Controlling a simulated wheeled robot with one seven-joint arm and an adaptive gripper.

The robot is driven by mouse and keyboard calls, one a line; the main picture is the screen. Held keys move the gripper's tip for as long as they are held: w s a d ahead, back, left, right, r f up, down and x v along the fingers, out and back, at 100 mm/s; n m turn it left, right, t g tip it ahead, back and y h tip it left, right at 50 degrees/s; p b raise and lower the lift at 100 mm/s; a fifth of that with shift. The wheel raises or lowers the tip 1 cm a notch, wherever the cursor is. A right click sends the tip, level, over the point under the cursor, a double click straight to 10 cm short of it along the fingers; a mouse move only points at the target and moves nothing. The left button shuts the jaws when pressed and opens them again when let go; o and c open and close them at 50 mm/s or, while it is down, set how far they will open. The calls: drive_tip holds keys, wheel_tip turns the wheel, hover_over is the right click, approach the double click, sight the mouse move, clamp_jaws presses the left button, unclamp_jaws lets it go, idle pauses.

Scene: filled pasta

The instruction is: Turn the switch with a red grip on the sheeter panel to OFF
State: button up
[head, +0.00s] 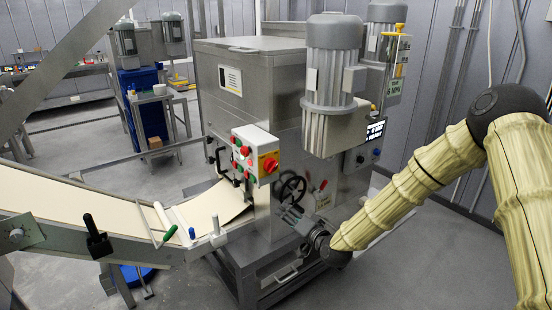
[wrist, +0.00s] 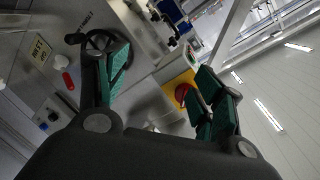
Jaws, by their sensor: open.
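The sheeter panel (head: 252,142) is a pale box on the front of the steel machine. The switch with a red grip (head: 269,164) sits on a yellow plate on the panel's right side face. In the wrist view the red grip (wrist: 182,94) shows on its yellow plate (wrist: 170,84), close beside the right finger, which hides part of the plate. I cannot read the grip's position. My gripper (head: 289,212) is below and right of the switch in the head view, apart from it. In the wrist view my gripper (wrist: 163,72) is open and empty, with green pads.
A black handwheel (head: 293,188) is just above my gripper, and it shows behind the left finger in the wrist view (wrist: 99,41). A red-tipped lever (head: 323,186) is to its right. A large grey motor (head: 333,80) stands above. The dough conveyor (head: 110,215) runs in from the left.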

drive_tip(key=t+y+p, duration=0.1)
drive_tip(key=t, duration=0.1)
approach(275, 167)
drive_tip(key=p+x, duration=0.4)
drive_tip(key=x, duration=0.6)
drive_tip(key=shift+p, duration=0.3)
drive_tip(key=shift+f, duration=0.1)
drive_tip(key=c, duration=1)
